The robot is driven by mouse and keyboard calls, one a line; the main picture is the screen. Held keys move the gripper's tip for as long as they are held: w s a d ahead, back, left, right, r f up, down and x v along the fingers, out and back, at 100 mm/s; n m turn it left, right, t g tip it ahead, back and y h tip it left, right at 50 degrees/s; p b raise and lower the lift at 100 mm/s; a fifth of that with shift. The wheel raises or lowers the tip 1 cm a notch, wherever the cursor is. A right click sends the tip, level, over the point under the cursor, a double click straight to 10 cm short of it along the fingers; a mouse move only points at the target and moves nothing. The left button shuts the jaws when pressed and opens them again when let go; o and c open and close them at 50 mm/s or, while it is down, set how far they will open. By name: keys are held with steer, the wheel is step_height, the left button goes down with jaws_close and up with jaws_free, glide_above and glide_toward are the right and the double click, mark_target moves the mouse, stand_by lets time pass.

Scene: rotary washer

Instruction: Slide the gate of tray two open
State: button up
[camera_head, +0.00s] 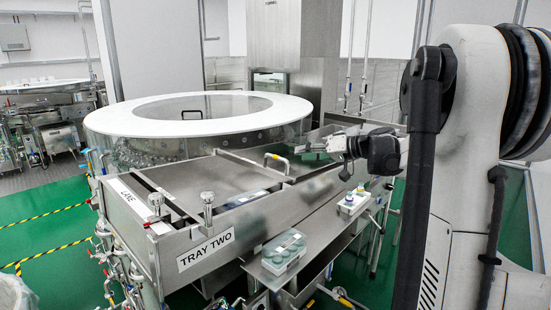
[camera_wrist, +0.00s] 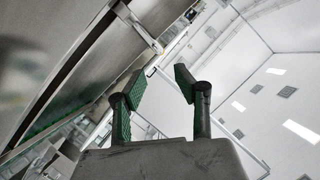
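Tray two (camera_head: 205,247) is a steel tray marked by a white "TRAY TWO" label, in front of the large round washer. A small looped handle (camera_head: 276,161) stands on the steel panel at the tray's back right edge; this looks like the gate handle. My gripper (camera_head: 310,148) is just right of that handle and apart from it, pointing left. In the wrist view my gripper (camera_wrist: 158,83) has its two green-padded fingers spread, with nothing between them. A thin metal bar (camera_wrist: 151,70) shows beyond the fingertips; I cannot tell if it is the gate handle.
The white-rimmed round washer (camera_head: 130,122) stands behind the tray. A clear box of green-capped vials (camera_head: 283,252) and a smaller white box (camera_head: 353,204) sit on a lower shelf at the front right. Two upright knobs (camera_head: 207,204) rise from the tray's front edge.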

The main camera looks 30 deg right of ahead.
mark_target(277, 157)
steer(key=x, duration=1)
steer(key=shift+w+a+f+p, duration=0.1)
steer(key=shift+w+a+p, duration=0.1)
steer(key=shift+w+p, duration=0.1)
jaws_close()
